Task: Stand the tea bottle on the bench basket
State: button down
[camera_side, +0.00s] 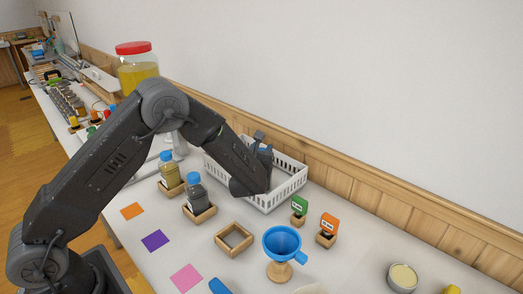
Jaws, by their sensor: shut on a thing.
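The white bench basket (289,188) stands against the wooden wall trim, right of the middle. My gripper (263,158) is over the basket, mostly hidden behind my dark wrist. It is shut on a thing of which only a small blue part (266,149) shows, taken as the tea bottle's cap. The bottle's body is hidden, so I cannot tell whether it touches the basket floor. Two other blue-capped bottles stand in wooden holders left of the basket: one with olive-yellow contents (168,174) and one dark grey (195,194).
An empty wooden holder (234,238) and a blue funnel on a wooden stand (282,243) are in front. Green (299,206) and orange (328,224) tags stand right of the basket. A red-lidded jar (138,70) of yellow liquid is behind my arm. Coloured squares lie front left.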

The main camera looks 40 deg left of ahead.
jog(key=c, duration=0.6)
grip_release()
jog(key=shift+c, duration=0.2)
jog(key=shift+s+d, duration=0.1)
jog(key=shift+s, duration=0.05)
jog(key=shift+v, duration=3.8)
jog(key=v, duration=1.4)
